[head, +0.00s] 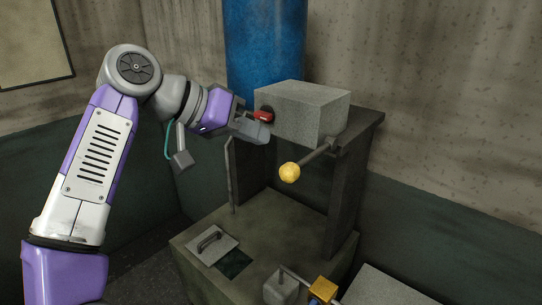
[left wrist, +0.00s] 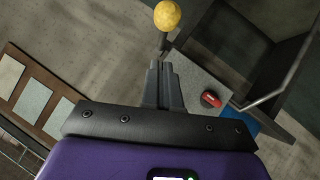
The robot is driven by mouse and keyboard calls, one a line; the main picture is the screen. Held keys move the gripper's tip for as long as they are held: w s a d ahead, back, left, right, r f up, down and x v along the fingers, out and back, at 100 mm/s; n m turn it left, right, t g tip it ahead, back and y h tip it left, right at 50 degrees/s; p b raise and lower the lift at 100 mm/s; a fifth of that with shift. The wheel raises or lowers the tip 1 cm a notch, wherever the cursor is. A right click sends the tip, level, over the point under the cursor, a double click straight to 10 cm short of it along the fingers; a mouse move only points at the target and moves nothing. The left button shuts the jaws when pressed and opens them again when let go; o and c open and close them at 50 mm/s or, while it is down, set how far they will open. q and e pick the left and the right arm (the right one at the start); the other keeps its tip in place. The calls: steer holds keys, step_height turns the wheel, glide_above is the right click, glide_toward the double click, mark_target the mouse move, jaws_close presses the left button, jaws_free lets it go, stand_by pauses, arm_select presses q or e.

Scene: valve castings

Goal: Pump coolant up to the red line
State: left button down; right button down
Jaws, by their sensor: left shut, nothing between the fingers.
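A grey block-shaped casting (head: 305,112) sits on a dark stand. A red handle (head: 263,115) is on its left face, and it also shows in the left wrist view (left wrist: 210,98). A lever with a yellow ball (head: 289,172) sticks out below the casting; the ball shows at the top of the left wrist view (left wrist: 166,15). My left gripper (head: 262,133) is shut and empty close to the red handle; in the left wrist view its fingers (left wrist: 163,85) are apart from handle and ball. I cannot make out any coolant level or red line. My right gripper is out of view.
A tall blue cylinder (head: 264,50) stands behind the casting. On the machine's base (head: 190,248) are a plate with a handle (head: 211,243), a dark opening (head: 235,263) and a thin upright pipe (head: 231,175). A yellow block (head: 322,289) is at the front.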

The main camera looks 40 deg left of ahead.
arm_select(q)
steer(key=d+f, duration=0.1)
steer(key=w+f, duration=0.1)
steer(key=f, duration=0.1)
steer(key=d+f+b, duration=0.1)
steer(key=shift+w+d+f, duration=0.3)
steer(key=shift+w+f, duration=0.05)
steer(key=shift+w, duration=0.05)
